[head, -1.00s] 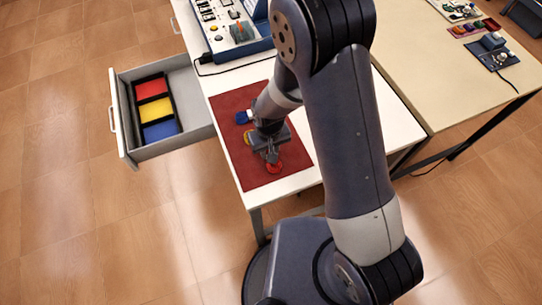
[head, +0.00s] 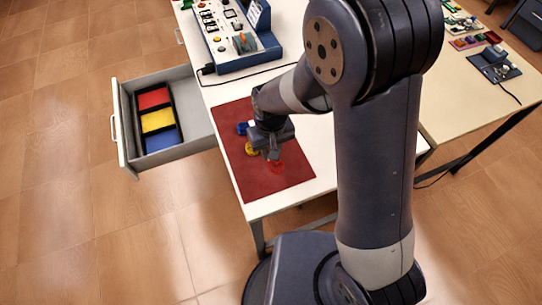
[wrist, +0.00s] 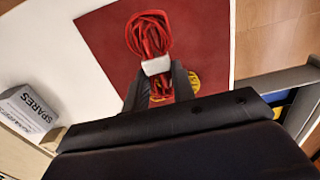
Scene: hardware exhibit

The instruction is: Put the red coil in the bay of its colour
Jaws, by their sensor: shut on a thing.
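The red coil (wrist: 149,34), a looped red cable with a white band, is between the fingers of my gripper (wrist: 158,84) in the wrist view. My gripper is shut on it at the band. In the head view the red coil (head: 277,167) shows just below my gripper (head: 270,153), over the dark red mat (head: 272,190); its height above the mat is hard to tell. The open drawer (head: 191,110) at left holds a black tray with a red bay (head: 153,98), a yellow bay (head: 157,120) and a blue bay (head: 161,139). The red bay is empty and farthest back.
A yellow coil (head: 251,148) and a blue coil (head: 242,128) lie on the mat close to my gripper. A control panel (head: 237,45) with a cable stands behind. A white box marked SPARES (wrist: 30,110) shows in the wrist view. A second table (head: 465,80) is at right.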

